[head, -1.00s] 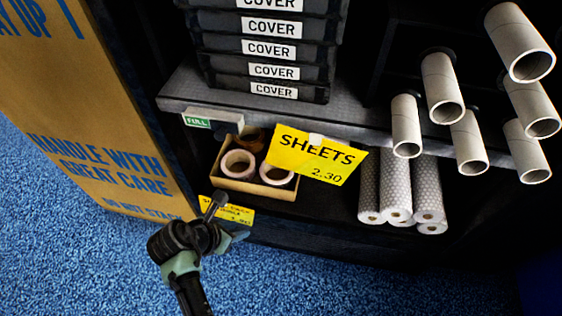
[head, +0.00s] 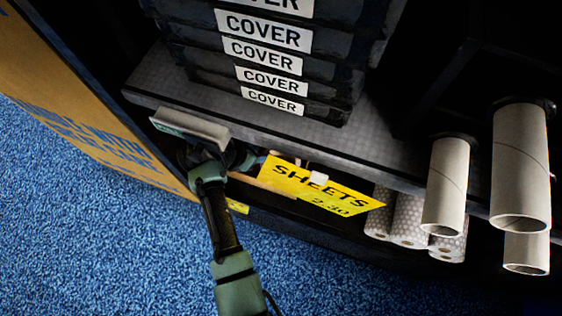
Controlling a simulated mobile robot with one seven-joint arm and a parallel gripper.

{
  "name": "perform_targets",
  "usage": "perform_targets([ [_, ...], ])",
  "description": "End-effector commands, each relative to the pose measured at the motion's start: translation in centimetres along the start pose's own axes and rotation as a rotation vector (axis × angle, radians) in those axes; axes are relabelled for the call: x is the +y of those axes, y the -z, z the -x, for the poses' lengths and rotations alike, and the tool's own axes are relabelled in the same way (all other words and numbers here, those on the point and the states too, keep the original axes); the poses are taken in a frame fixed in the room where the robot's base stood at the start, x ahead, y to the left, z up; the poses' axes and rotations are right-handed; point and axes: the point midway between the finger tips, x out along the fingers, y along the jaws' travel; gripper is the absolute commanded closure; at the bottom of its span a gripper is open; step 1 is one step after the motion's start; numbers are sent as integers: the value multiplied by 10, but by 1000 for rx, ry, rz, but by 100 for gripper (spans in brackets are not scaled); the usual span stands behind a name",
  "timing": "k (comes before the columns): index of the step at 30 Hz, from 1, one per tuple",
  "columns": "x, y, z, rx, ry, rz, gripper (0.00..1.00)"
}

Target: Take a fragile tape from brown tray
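My arm reaches in from the bottom, and my gripper (head: 214,158) is at the front edge of the upper shelf, at the opening of the lower shelf. Its fingers are hidden by the shelf lip and my own wrist, so I cannot tell whether they are open or shut or hold anything. The brown tray and its rolls of tape are almost wholly hidden behind my gripper, the shelf edge and the yellow SHEETS sign (head: 318,187). I cannot make out any one roll clearly.
A stack of black COVER boxes (head: 270,62) stands on the upper shelf (head: 300,135). Wrapped rolls (head: 408,222) stand right of the sign, and cardboard tubes (head: 447,187) jut out farther right. A large carton (head: 70,95) stands at left. Blue carpet lies in front.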

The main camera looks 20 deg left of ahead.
Motion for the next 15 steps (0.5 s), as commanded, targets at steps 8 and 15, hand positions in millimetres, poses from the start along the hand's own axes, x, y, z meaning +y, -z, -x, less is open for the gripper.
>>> perform_targets([
  [8,-1,3,-30,-1,0,-1,65],
  [15,-2,0,-51,0,0,-1,65],
])
